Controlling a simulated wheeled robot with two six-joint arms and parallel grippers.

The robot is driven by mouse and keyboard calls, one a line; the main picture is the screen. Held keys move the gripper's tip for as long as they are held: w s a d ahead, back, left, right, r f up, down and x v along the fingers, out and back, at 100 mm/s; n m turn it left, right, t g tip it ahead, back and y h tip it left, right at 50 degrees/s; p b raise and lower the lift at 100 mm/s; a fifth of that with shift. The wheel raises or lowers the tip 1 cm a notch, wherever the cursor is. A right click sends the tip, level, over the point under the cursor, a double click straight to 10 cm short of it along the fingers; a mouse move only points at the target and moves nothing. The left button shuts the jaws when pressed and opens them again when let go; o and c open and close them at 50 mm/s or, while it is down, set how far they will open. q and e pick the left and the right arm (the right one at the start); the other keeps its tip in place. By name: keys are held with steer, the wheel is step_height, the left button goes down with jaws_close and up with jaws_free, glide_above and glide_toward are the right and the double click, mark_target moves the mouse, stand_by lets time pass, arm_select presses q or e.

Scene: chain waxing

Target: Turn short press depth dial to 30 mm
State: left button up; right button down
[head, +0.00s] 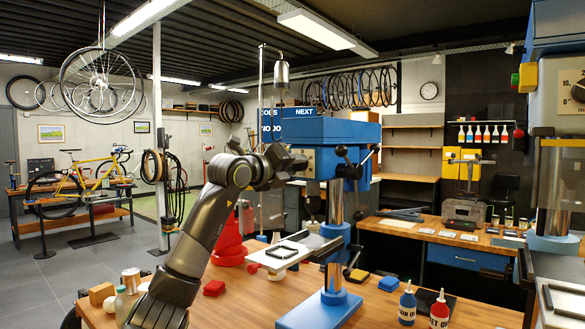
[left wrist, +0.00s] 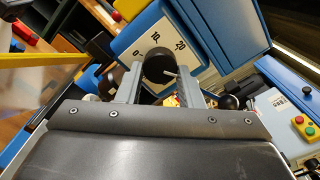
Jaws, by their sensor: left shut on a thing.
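In the left wrist view the dial is a black round knob (left wrist: 157,63) on a pale scale plate (left wrist: 133,46) marked 0, 10 and 20. A thin light pointer on the knob points to the right in that picture. The two fingers of my left gripper (left wrist: 163,88) are shut on the knob, one on each side. My right gripper does not show.
A second, larger press with its own dial (head: 579,91) stands at the right edge. A silver plate (head: 298,248) juts out below my left gripper. Blue (head: 407,305) and red (head: 440,309) bottles stand at the bench front.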

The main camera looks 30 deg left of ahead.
arm_select(q)
steer(key=o, duration=1)
steer(key=shift+c, duration=0.2)
steer(key=s+a+b, duration=0.1)
steer(key=s+b, duration=0.6)
steer(key=s, duration=1)
steer(key=shift+s+a+b, duration=0.15)
steer(key=shift+a+b, duration=0.05)
steer(key=shift+b, duration=0.15)
